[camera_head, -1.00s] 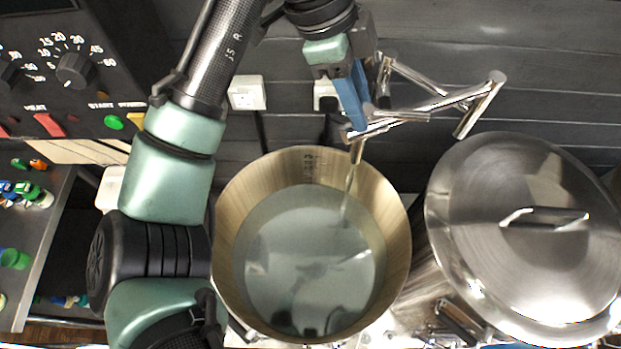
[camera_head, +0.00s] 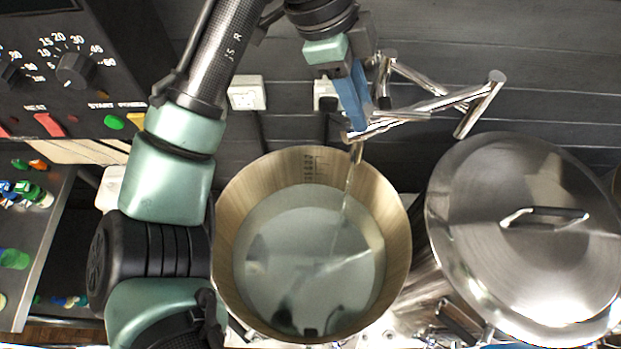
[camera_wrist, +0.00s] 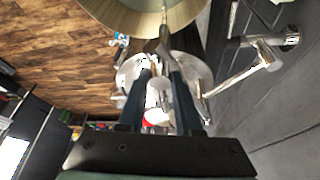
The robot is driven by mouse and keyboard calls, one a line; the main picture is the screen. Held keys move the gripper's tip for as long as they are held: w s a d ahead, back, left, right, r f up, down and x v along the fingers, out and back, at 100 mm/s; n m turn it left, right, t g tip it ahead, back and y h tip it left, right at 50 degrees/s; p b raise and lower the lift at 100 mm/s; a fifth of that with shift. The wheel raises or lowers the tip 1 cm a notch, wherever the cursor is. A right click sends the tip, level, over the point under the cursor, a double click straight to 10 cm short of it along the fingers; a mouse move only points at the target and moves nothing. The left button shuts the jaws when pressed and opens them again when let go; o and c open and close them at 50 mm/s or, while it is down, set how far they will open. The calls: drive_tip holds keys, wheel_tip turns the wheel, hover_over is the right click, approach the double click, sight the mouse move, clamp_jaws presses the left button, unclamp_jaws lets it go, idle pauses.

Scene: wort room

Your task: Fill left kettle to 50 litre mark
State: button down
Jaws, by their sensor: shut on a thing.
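The left kettle (camera_head: 232,190) stands open below my arm, with water (camera_head: 300,250) in its lower part. Volume marks show on its inner back wall above the water; their numbers are too small to read. A folding metal tap (camera_head: 430,105) reaches from the wall, its spout (camera_head: 356,152) over the kettle's back rim. A thin stream of water runs from the spout into the kettle. My gripper (camera_head: 354,125), with blue fingers, is at the tap near its spout end. In the wrist view my gripper (camera_wrist: 160,85) is shut on a part of the tap between its fingers.
A second kettle with a steel lid (camera_head: 480,220) on it stands close on the right. A control panel with dials (camera_head: 75,70) is at upper left. A metal shelf (camera_head: 45,245) with small coloured items is at left. Wall sockets (camera_head: 247,93) are behind.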

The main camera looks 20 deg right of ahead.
idle(0.4)
drive_tip(key=n+t, duration=0.1)
drive_tip(key=n, duration=0.2)
drive_tip(key=n+t+h, duration=0.1)
drive_tip(key=n, duration=0.1)
drive_tip(key=shift+s+a+n, duration=0.1)
drive_tip(key=shift+s+n, duration=0.1)
drive_tip(key=shift+n, duration=0.2)
drive_tip(key=c, duration=0.5)
unclamp_jaws()
drive_tip(key=b+v, duration=0.3)
drive_tip(key=v, duration=1)
